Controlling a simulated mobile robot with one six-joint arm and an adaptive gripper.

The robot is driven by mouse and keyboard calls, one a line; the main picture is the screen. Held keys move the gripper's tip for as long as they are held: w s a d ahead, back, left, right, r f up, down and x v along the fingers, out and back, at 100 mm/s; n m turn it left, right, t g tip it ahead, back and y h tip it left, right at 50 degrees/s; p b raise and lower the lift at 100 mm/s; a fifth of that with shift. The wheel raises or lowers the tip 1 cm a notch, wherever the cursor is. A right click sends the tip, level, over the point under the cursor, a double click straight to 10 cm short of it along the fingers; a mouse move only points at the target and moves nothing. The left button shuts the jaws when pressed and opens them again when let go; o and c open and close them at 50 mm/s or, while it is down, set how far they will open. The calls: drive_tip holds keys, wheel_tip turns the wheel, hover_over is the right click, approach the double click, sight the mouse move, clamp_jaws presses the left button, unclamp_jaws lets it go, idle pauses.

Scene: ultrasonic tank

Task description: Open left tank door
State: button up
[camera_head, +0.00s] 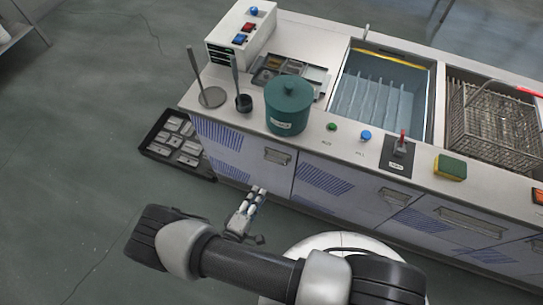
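The left door (240,162) is a pale panel with blue vent stripes at the left end of the counter's front. It looks closed, flush with the panel beside it. Its recessed handle (278,156) sits near its upper right corner. My gripper (259,191) is in front of the door's lower part, below and left of the handle in the picture. It appears apart from the handle. The fingers are small here, and I cannot tell whether they are open or shut. Nothing shows between them.
A second door (335,180) with a handle (393,196) adjoins on the right. A black tray of metal parts (146,150) lies on the floor at the counter's left end. A green pot (288,108) stands near the counter's front edge.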

drive_tip(key=w+d+f+b, duration=0.1)
drive_tip(key=w+d+f, duration=0.1)
drive_tip(key=w, duration=0.5)
drive_tip(key=w+d+f+y+b, duration=0.1)
drive_tip(key=w+d+f+b, duration=0.1)
drive_tip(key=w, duration=0.6)
drive_tip(key=shift+w+d+f+n, duration=0.25)
drive_tip(key=shift+d+f+n, duration=0.25)
drive_tip(key=shift+d, duration=0.35)
drive_tip(key=shift+c, duration=0.6)
clamp_jaws()
